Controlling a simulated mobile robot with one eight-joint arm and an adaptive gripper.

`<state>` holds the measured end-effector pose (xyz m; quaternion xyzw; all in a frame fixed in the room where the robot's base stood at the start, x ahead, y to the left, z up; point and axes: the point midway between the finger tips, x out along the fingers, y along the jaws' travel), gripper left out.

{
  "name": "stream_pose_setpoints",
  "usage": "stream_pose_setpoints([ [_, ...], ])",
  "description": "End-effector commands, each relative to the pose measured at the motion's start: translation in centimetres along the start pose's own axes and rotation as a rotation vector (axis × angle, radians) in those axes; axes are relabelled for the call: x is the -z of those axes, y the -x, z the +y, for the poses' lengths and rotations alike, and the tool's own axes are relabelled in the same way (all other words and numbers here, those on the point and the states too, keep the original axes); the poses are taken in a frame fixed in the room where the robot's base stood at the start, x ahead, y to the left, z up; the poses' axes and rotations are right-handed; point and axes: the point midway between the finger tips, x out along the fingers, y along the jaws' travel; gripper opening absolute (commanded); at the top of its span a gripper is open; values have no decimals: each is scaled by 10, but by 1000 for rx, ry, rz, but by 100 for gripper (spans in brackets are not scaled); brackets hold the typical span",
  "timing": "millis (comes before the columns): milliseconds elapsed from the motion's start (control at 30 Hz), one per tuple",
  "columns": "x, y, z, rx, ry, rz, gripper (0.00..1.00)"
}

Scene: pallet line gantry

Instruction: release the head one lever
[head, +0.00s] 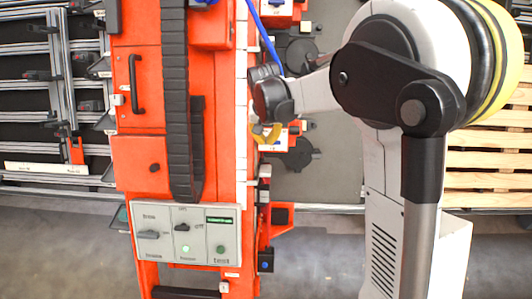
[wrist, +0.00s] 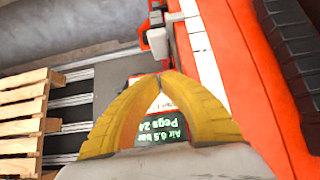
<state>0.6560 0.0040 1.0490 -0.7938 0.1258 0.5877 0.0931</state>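No label in the frames lets me tell which part is the head one lever. A grey and white fitting (wrist: 157,38) stands out from the side of the orange machine (wrist: 247,70) in the wrist view, beyond my fingertips. My gripper (wrist: 168,77) has two yellow fingers whose tips meet, with nothing seen between the tips. In the head view my gripper (head: 265,135) is beside the machine's right side, partly hidden by my wrist. Behind the fingers, a dark display (wrist: 165,131) with upside-down green text reads "Air 6.5 bar" and "Pegs 24".
A grey control panel (head: 187,234) with switches and green lights is on the machine's lower front. A red bracket (head: 281,216) juts from its right side, below my gripper. Wooden pallets (head: 488,150) stand at the right. A tool rack (head: 50,90) is at the left.

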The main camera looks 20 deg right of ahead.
Motion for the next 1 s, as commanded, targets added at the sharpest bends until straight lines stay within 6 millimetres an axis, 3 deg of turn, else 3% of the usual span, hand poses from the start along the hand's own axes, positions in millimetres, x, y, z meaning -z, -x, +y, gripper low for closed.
stream_pose_setpoints([
  [467, -1, -98, 0, 0, -1, 1, 0],
  [500, -7, -102, 0, 0, 0, 0, 0],
  [700, -24, -116, 0, 0, 1, 0, 0],
  [1000, -29, -119, 0, 0, 0, 0, 0],
])
